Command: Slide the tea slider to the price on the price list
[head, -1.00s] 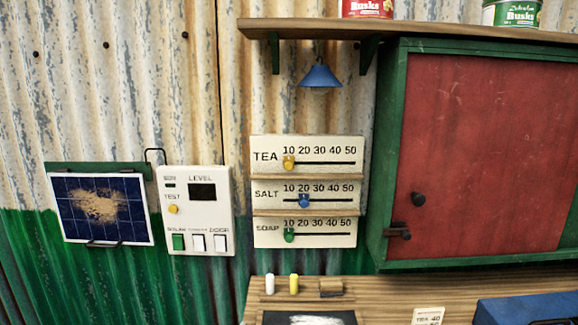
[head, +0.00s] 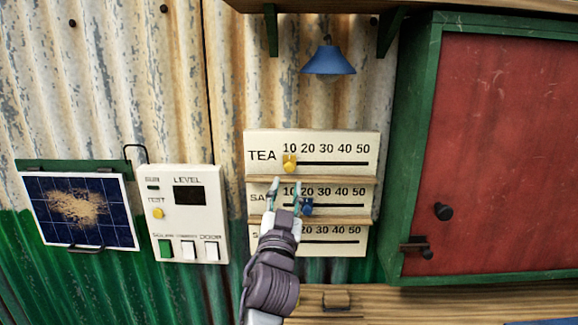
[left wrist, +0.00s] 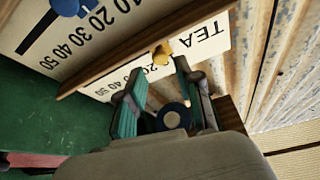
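The tea slider's yellow knob (head: 289,163) is at the 10 mark, the left end of its slot on the top row of the cream board (head: 368,142). It also shows in the left wrist view (left wrist: 163,53), just beyond the fingertips. My left gripper (head: 284,190) is open and empty, its fingertips slightly below the tea knob in the picture, over the salt row. In the left wrist view the teal finger pads (left wrist: 158,95) stand apart with nothing between them. The price list is not in view now. My right gripper is not in view.
The salt row's blue knob (head: 307,207) is close right of my fingers. Thin wooden ledges (head: 340,180) separate the rows. My gripper hides the soap knob. A blue lamp (head: 328,62) hangs above; a red cabinet (head: 500,150) stands right, a switch panel (head: 190,215) left.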

